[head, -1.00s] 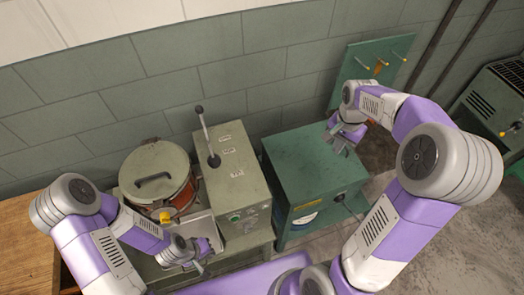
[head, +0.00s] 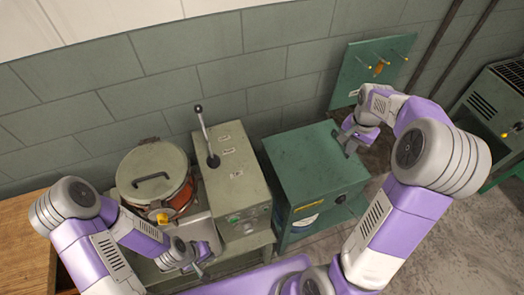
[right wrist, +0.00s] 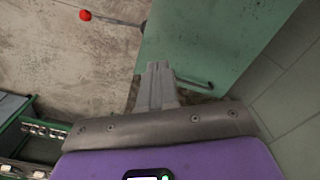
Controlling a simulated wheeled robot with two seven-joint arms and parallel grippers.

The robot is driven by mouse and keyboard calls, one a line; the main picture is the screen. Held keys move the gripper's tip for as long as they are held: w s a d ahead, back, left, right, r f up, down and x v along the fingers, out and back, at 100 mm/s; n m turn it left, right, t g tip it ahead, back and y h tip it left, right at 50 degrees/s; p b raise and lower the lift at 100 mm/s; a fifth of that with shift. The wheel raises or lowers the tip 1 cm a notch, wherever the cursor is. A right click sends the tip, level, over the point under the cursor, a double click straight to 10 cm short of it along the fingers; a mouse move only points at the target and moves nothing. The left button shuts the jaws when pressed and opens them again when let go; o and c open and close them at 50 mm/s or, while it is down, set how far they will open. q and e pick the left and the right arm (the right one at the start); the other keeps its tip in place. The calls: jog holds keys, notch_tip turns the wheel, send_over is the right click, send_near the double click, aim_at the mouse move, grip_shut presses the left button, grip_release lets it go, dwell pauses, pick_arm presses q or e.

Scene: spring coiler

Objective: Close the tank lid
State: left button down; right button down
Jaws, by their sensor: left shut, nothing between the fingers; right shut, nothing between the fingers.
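A round orange drum (head: 185,200) at the left has a grey-green lid (head: 152,176) with a dark handle on top; the lid lies over its mouth. A green box (head: 310,160) with a flat top and a dark front knob stands right of centre. Which of these is the tank, I cannot tell for sure. My right gripper (head: 345,150) is shut and empty at the green box's far right edge. In the right wrist view its fingertips (right wrist: 158,68) are in front of a green surface (right wrist: 215,40) with a dark bar. My left gripper (head: 200,265) is shut and empty, in front of the drum.
A grey-green machine (head: 238,175) with an upright black-knobbed lever stands between drum and box. A green peg board (head: 372,70) is at the wall. A wooden top (head: 25,245) lies far left. The right wrist view shows a red ball (right wrist: 85,15) above concrete floor.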

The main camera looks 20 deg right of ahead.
jog(key=d+f+b, duration=0.2)
jog(key=d+f, duration=0.2)
jog(key=shift+f+b, duration=0.25)
jog(key=shift+b, duration=0.05)
jog(key=shift+d+f, duration=0.1)
jog(key=shift+d, duration=0.05)
jog(key=d+f+b, duration=0.3)
jog(key=f, duration=0.2)
jog(key=shift+w, duration=0.15)
dwell(0.4)
jog(key=shift+f, duration=0.1)
jog(key=b, duration=0.4)
send_over(354, 175)
jog(key=shift+d+f, duration=0.15)
jog(key=shift+f, duration=2.85)
jog(key=shift+r+p, duration=0.15)
jog(key=shift+p, duration=0.15)
notch_tip(354, 175, up, 8)
jog(key=p, duration=0.6)
